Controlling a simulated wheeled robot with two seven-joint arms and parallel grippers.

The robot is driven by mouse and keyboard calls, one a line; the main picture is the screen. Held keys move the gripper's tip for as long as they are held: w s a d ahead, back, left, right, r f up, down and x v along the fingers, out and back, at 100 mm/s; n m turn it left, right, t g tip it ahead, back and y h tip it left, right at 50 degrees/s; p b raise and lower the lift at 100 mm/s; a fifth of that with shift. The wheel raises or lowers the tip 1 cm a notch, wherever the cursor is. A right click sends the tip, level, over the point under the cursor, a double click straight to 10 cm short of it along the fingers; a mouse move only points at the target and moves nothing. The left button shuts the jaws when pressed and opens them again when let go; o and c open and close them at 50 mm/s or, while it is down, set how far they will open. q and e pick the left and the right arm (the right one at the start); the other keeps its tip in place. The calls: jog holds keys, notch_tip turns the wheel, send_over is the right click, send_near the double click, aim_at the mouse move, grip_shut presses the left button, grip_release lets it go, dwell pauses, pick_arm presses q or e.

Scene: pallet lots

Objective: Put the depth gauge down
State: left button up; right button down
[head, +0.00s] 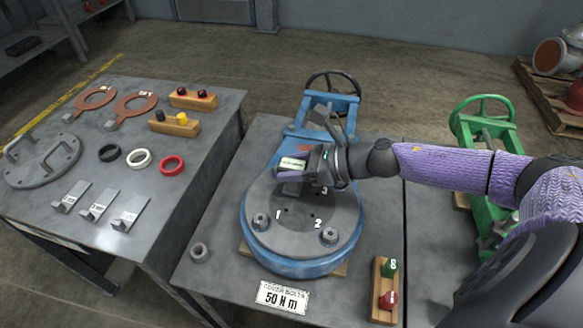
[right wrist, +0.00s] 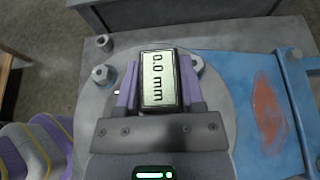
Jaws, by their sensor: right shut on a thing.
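My right gripper (head: 291,174) is shut on the depth gauge (head: 293,163), a small block with a pale display. In the right wrist view the gauge (right wrist: 159,80) reads 0.0 mm and sits between the purple fingers. It is over the round grey cover (head: 288,238) of the blue valve (head: 285,262), which is marked with numbers; 1, 2 and 3 can be read. I cannot tell whether the gauge touches the cover. Bolts stand on the cover at the front left (head: 260,221) and front right (head: 329,236). My left gripper is not in view.
A loose grey nut or ring (head: 200,253) lies on the bench left of the valve. A torque sign (head: 282,298) and a wooden block (head: 376,298) with green and red pieces are in front. The left table (head: 150,180) holds rings, gaskets and plates. A green valve (head: 484,135) stands right.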

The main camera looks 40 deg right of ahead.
jog(key=shift+f, duration=0.15)
jog(key=shift+c, duration=1.1)
grip_release()
